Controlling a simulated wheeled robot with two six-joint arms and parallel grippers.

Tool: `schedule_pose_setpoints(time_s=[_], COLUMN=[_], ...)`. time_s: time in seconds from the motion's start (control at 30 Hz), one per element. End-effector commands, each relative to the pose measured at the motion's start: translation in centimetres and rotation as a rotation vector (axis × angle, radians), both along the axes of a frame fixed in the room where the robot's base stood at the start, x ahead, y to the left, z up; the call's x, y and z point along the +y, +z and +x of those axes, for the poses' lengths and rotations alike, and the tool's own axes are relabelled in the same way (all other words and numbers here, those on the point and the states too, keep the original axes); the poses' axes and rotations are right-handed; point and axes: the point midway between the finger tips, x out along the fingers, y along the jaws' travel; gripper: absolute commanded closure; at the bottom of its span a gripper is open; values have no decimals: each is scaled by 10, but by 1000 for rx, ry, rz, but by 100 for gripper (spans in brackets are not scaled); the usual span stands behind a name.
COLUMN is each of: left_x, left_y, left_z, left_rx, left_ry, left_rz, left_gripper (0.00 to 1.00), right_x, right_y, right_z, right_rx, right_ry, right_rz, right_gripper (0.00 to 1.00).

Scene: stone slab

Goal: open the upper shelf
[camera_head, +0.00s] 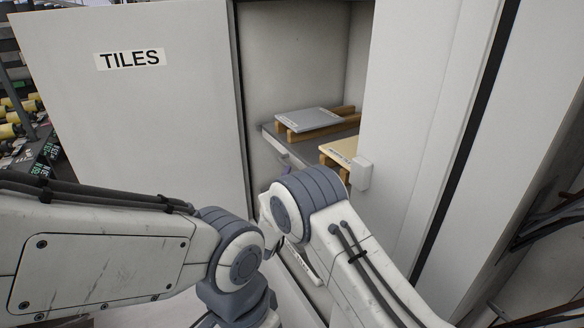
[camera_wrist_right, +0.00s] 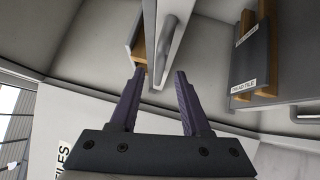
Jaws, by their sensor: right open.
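The upper shelf (camera_head: 352,132) is a grey pull-out tray inside the white cabinet, with a pale bar handle (camera_head: 277,150) on its front edge. A grey tile (camera_head: 310,120) on wooden strips and a pale wooden-coloured tile (camera_head: 343,149) lie on it. In the right wrist view, a grey bar handle (camera_wrist_right: 168,42) on a pale shelf front is ahead of my right gripper (camera_wrist_right: 159,73). Its purple fingers are open and empty. The handle's near end lines up between the fingertips; I cannot tell the remaining depth. My left gripper is out of view.
The left cabinet door (camera_head: 140,100), labelled TILES, stands open, as does the right door (camera_head: 420,120) with a small white block on its edge. A lower handle (camera_head: 303,263) shows below my right arm. Racks stand at far left and right.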

Motion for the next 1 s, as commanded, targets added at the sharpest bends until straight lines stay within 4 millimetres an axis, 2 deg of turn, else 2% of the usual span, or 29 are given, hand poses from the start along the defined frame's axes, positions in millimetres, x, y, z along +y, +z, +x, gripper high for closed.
schedule_pose_setpoints(time_s=[0.1,0.3,0.63,0.67,0.7,0.77,0.8,1.0], left_x=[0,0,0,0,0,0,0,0], left_y=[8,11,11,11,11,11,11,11], left_z=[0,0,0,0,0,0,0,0], left_rx=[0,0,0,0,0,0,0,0], left_ry=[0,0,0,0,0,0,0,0], left_rz=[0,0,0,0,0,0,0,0], left_gripper=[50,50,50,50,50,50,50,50], right_x=[-6,-10,-11,-11,-11,-11,-11,-11], right_y=[5,6,6,6,6,6,6,6], right_z=[21,41,45,45,45,45,45,45], right_rx=[-1,1,0,0,0,1,1,1], right_ry=[-1,1,2,2,2,2,2,2], right_rz=[0,0,0,0,0,0,0,0], right_gripper=[53,53,53,57,72,95,100,100])
